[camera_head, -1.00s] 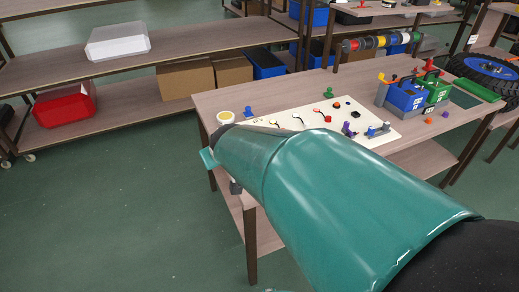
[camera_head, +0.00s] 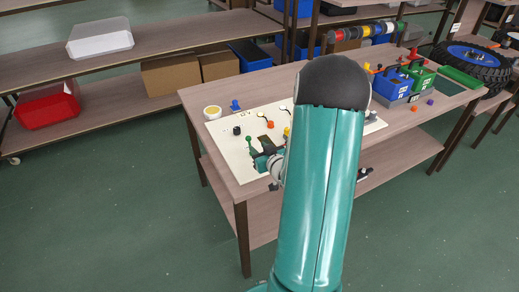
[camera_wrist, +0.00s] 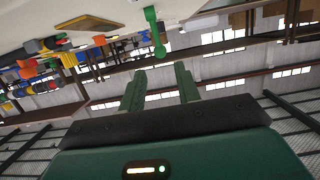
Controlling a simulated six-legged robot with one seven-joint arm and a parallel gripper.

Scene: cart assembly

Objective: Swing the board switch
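The pale board (camera_head: 228,155) lies on the wooden table, with several small switches and knobs on it. A green switch lever (camera_head: 249,141) stands near the board's front left part. In the wrist view a green lever (camera_wrist: 153,30) shows just beyond my fingertips, against the pale board surface at the top. My gripper (camera_head: 260,158) is low over the board's front part, close to the green lever. In the wrist view my gripper (camera_wrist: 160,70) has its two fingers apart with nothing between them. My arm hides the right part of the board.
Blue and green boxes (camera_head: 395,84) stand farther right on the table, with a wheel (camera_head: 470,62) behind. Open floor lies left of the table.

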